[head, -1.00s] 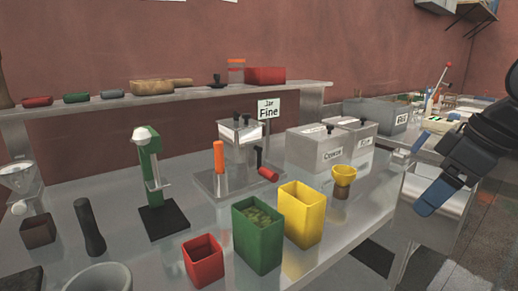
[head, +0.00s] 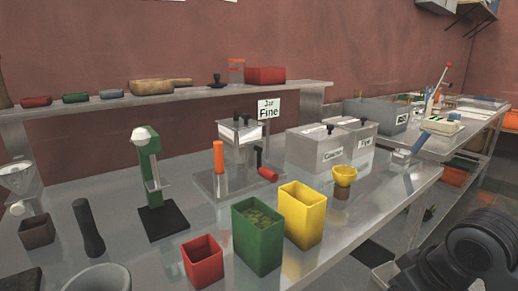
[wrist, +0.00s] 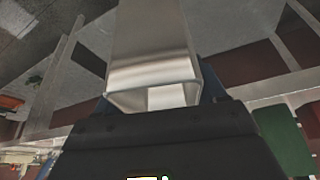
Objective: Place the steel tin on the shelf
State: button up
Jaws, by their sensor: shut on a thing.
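The steel tin (wrist: 152,45) is a shiny rectangular container seen close up in the wrist view, with an open rim facing the camera. My gripper (wrist: 155,92) is shut on it; parts of its blue fingers show at the tin's sides. A long metal shelf (head: 215,94) runs along the red wall above the back of the steel table.
The shelf carries small bins, a wooden scoop, a jar and a red box (head: 265,75); its right end is bare. The table (head: 345,235) holds red, green and yellow containers (head: 303,215), a green stand (head: 150,170) and labelled steel bins (head: 318,150). A second table stands right.

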jog(key=shift+s+a+f+m+h, duration=0.4)
jog(key=shift+s+a+f+m, duration=0.65)
jog(key=shift+f, duration=4.15)
jog(key=shift+s+a+f+m+h, duration=0.4)
jog(key=shift+s+a+f+m, duration=0.6)
jog(key=shift+f, duration=4.2)
jog(key=shift+w+a+r, duration=1.2)
jog(key=shift+w+r, duration=1.2)
jog(key=shift+w, duration=0.3)
jog(key=s+d+f, duration=0.2)
jog(key=s+f, duration=0.2)
jog(key=s, duration=0.1)
jog(key=shift+s+d+f, duration=0.15)
jog(key=shift+d+f, duration=0.2)
